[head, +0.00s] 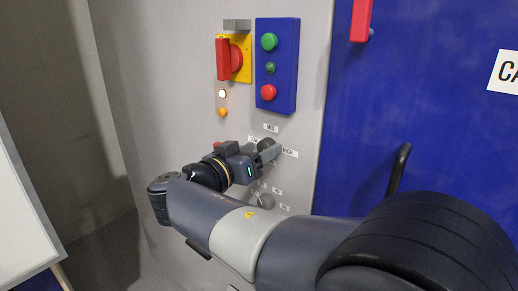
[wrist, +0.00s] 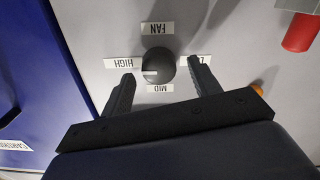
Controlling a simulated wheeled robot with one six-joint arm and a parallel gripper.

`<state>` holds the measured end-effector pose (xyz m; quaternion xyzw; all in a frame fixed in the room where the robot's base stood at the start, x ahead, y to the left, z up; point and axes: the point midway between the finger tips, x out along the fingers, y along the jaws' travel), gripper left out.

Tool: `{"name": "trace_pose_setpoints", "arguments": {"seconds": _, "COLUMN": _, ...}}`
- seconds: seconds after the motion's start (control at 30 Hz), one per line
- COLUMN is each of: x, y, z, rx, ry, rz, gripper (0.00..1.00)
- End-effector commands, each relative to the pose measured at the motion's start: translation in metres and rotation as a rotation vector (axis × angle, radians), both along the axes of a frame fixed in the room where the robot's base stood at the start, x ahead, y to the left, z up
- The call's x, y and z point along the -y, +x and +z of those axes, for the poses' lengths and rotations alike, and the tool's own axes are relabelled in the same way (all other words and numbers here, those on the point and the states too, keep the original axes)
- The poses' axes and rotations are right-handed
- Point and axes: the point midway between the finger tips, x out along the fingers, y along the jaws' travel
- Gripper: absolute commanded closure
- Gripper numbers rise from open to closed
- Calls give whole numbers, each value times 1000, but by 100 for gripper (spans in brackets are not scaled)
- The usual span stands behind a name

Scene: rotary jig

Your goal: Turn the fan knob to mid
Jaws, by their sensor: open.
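The fan knob (wrist: 158,65) is round and dark, with a pale mark on its left side, toward the HIGH label, in the wrist view. That view is upside down: the FAN label (wrist: 157,29) is above the knob, HIGH (wrist: 122,64) left and MID (wrist: 159,88) below. A label (wrist: 192,61) on the right is partly hidden by a finger. My gripper (wrist: 160,71) is open, one finger on each side of the knob with gaps showing. How deep the fingers reach is unclear. In the head view my gripper (head: 268,154) covers much of the knob.
A second knob (head: 266,201) sits below on the grey panel (head: 180,60). Above are a blue button box (head: 278,67), a red rotary switch on a yellow plate (head: 243,68) and indicator lamps (head: 222,103). A blue door (head: 430,130) with a black handle (head: 399,168) is right.

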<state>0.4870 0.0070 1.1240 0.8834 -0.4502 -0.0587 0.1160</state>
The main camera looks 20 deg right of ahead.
Motion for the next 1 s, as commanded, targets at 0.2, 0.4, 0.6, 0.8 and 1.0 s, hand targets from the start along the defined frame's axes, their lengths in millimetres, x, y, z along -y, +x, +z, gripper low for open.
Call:
{"name": "trace_pose_setpoints", "arguments": {"seconds": 0.2, "x": 5, "y": 4, "z": 0, "rx": 0, "ry": 0, "rz": 0, "gripper": 41}}
{"name": "trace_pose_setpoints", "arguments": {"seconds": 0.4, "x": 5, "y": 3, "z": 0, "rx": -1, "ry": 0, "rz": 1, "gripper": 44}}
{"name": "trace_pose_setpoints", "arguments": {"seconds": 0.6, "x": 5, "y": 3, "z": 0, "rx": -1, "ry": 0, "rz": 0, "gripper": 60}}
{"name": "trace_pose_setpoints", "arguments": {"seconds": 0.8, "x": 5, "y": 3, "z": 0, "rx": -1, "ry": 0, "rz": 0, "gripper": 76}}
{"name": "trace_pose_setpoints", "arguments": {"seconds": 1.0, "x": 4, "y": 3, "z": 0, "rx": -2, "ry": 0, "rz": 0, "gripper": 86}}
